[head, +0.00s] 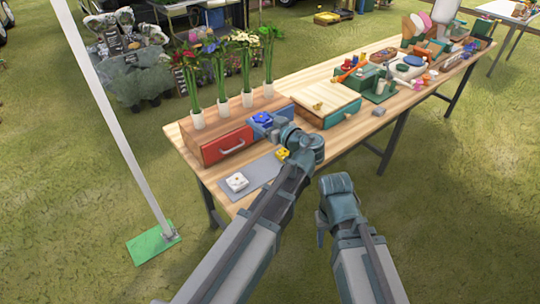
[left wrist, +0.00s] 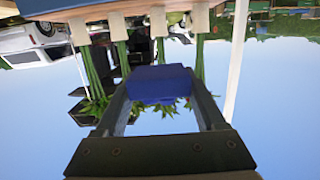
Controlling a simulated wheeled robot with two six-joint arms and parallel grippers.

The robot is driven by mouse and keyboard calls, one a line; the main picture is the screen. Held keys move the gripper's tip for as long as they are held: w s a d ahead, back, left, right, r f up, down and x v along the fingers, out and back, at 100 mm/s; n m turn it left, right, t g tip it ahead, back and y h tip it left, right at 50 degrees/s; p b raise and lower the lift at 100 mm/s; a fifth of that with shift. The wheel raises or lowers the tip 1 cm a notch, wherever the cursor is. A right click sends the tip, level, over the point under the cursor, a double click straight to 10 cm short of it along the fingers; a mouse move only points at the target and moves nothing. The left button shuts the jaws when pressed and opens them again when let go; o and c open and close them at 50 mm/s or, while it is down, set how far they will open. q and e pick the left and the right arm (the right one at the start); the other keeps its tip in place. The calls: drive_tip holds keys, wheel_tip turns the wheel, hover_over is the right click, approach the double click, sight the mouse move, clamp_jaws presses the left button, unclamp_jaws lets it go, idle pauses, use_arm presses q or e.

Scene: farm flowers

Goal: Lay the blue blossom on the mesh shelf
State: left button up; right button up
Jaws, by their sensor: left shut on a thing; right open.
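The blue blossom (head: 262,117) is between the fingers of my left gripper (head: 270,121), in front of the blue drawer front. In the left wrist view the blue blossom (left wrist: 160,84) fills the gap between the two fingertips. A flat grey panel (head: 262,168), which may be the mesh shelf, lies at the table's front left; its mesh is too fine to make out. A white blossom (head: 237,182) lies on it, and a yellow one (head: 282,154) lies at its right end beside my left arm. My right gripper (head: 321,232) is open and empty, off the table's front edge.
A wooden box with a red drawer (head: 227,146) and a blue drawer stands behind the panel. Several white vases (head: 222,106) with flowers stand on it. A wooden box with a teal front (head: 342,115) and clutter fill the table's right. A white pole (head: 115,125) rises at left.

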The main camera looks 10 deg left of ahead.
use_arm(q)
wheel_tip(320, 180, down, 11)
drive_tip(key=b, duration=0.9)
drive_tip(key=shift+b, duration=0.3)
drive_tip(key=shift+f, duration=0.1)
drive_tip(key=b, duration=0.5)
hover_over(263, 170)
wheel_tip(263, 170, down, 5)
drive_tip(key=shift+w+a, duration=0.1)
drive_tip(key=shift+f, duration=0.1)
wheel_tip(263, 170, down, 4)
drive_tip(key=b, duration=0.4)
drive_tip(key=shift+f+b, duration=0.15)
drive_tip(key=shift+b, duration=0.15)
drive_tip(key=shift+f, duration=0.2)
drive_tip(key=o, duration=1.3)
